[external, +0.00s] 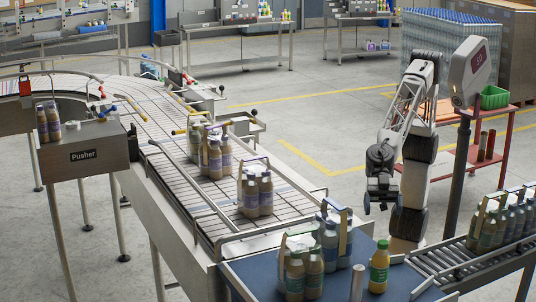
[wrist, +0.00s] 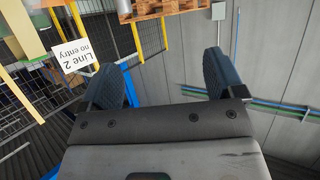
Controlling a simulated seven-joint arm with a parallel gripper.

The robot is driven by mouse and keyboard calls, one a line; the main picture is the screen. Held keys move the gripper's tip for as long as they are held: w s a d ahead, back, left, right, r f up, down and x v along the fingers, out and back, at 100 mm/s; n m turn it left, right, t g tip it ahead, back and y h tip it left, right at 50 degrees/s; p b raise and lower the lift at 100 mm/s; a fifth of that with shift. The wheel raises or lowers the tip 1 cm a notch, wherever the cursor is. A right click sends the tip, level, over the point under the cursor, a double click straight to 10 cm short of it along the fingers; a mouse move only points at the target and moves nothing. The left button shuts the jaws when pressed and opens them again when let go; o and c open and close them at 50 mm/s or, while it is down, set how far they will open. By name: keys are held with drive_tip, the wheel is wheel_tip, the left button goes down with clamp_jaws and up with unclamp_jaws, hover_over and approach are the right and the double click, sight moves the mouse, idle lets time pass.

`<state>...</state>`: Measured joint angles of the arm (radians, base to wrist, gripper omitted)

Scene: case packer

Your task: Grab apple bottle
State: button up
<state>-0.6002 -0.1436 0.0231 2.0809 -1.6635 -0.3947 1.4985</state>
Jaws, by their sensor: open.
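A bottle with a green cap and green label over yellow-orange contents (external: 379,268) stands upright and alone on the blue table surface (external: 258,276) at the lower right of the external view; it looks like the apple bottle, though its label is too small to read. My gripper (external: 382,205) hangs above and beyond this bottle, to the right of the conveyor, clear of everything. In the wrist view my gripper (wrist: 173,75) shows its two dark fingers wide apart with nothing between them. The bottle is not in the wrist view.
A roller conveyor (external: 450,262) with more packs (external: 500,225) lies right. A display pole (external: 458,170) stands right of my arm.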

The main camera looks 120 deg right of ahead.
approach(381, 258)
drive_tip(key=shift+s+d+f, duration=0.1)
drive_tip(key=shift+s+f, duration=0.05)
drive_tip(key=shift+f, duration=0.6)
drive_tip(key=shift+s+d+f, duration=0.1)
drive_tip(key=shift+s+f, duration=0.1)
drive_tip(key=shift+f, duration=0.5)
drive_tip(key=shift+a, duration=0.1)
drive_tip(key=shift+x, duration=1.3)
drive_tip(key=shift+x, duration=2.6)
drive_tip(key=shift+r, duration=0.1)
drive_tip(key=c, duration=1.2)
